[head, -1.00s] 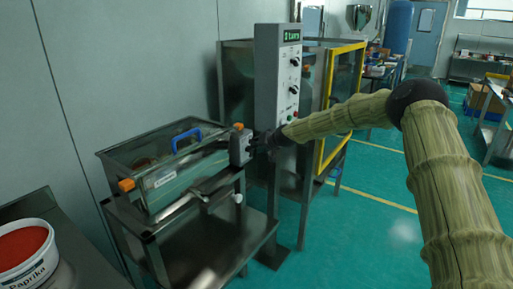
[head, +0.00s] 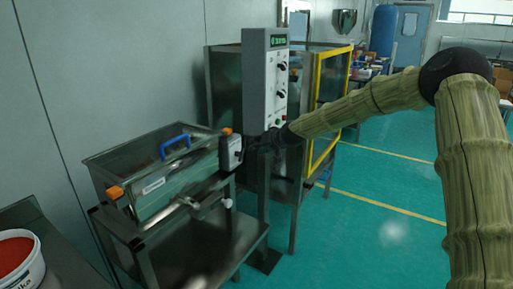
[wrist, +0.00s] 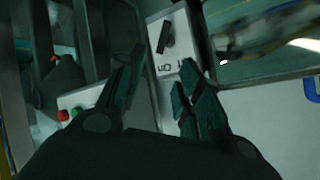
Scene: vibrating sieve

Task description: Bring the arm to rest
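My gripper (head: 262,143) is at the end of my arm, beside the small grey switch box (head: 231,152) on the right end of the sieve (head: 150,175). In the wrist view my gripper (wrist: 158,82) has its two dark fingers spread apart, with nothing visible between them. The switch box (wrist: 178,60) with its dark knob (wrist: 166,36) lies just beyond the fingertips. I cannot tell whether a finger touches it. The sieve has a clear-looking lid with a blue handle (head: 175,144) and orange corner pieces.
A tall grey control panel (head: 264,85) stands behind my gripper, by a cabinet with a yellow-framed door (head: 327,100). A white tub of red powder (head: 18,262) is at lower left. Green floor (head: 370,220) is open to the right.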

